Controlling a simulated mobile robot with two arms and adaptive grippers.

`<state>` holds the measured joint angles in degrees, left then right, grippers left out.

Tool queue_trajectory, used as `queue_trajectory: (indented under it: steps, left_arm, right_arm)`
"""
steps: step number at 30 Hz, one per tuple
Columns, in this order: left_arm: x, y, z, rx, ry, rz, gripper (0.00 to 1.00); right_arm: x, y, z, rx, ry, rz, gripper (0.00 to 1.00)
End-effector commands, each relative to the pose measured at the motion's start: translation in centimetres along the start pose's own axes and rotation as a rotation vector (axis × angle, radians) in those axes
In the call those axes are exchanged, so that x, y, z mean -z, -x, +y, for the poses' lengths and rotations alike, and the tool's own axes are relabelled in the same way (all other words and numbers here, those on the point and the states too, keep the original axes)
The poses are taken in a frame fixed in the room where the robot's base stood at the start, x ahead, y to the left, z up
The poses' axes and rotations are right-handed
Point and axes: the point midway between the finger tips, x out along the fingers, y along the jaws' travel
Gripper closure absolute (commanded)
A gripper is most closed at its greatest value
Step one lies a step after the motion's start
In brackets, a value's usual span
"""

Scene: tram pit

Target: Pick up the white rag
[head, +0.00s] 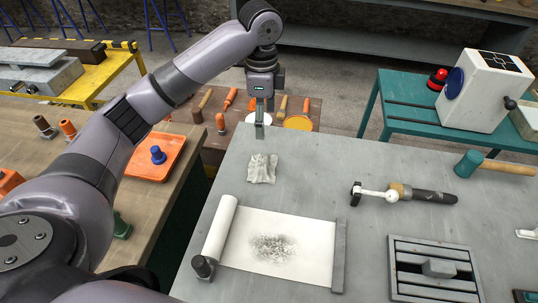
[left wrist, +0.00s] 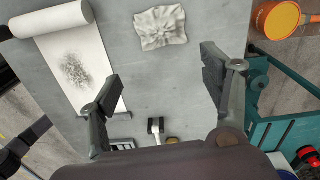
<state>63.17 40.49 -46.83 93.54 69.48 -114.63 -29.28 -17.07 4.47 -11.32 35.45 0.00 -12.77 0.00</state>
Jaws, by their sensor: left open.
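The white rag (head: 262,168) lies crumpled on the grey table, near its far left corner in the head view. It also shows whole in the left wrist view, near the top (left wrist: 160,27). My left gripper (head: 260,130) points down above the table's far edge, a little beyond the rag in the head view. In the left wrist view its two fingers (left wrist: 160,72) are spread wide with nothing between them. The rag is apart from both fingers. My right gripper does not show.
An orange tray (head: 155,168) lies on the wooden bench at left. Bare table surrounds the rag.

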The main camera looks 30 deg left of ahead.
Motion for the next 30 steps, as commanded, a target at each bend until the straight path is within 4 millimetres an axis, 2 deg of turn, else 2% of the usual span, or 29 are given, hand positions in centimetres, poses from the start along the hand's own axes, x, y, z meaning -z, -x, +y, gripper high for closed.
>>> queue_trajectory:
  steps: [3, 12, 16, 23, 30]
  left_arm:
    - [-0.1, -2.4, 0.1, -0.007, 0.001, -0.004, 0.28]
    - [-0.1, -8.7, 0.1, -0.005, 0.002, -0.003, 0.28]
    - [-0.1, -10.5, 0.0, -0.003, 0.001, -0.002, 0.28]
    - [-0.1, -12.0, -0.1, -0.003, 0.002, -0.001, 0.28]
    - [-0.5, -15.5, -0.6, -0.004, 0.001, -0.002, 0.28]
  right_arm:
    - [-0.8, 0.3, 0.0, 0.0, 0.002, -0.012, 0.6]
    - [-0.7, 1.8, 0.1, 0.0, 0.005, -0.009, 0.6]
    - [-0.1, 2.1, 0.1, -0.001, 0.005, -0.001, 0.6]
    - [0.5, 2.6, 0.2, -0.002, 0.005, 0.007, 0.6]
    - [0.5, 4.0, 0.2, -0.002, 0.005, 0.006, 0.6]
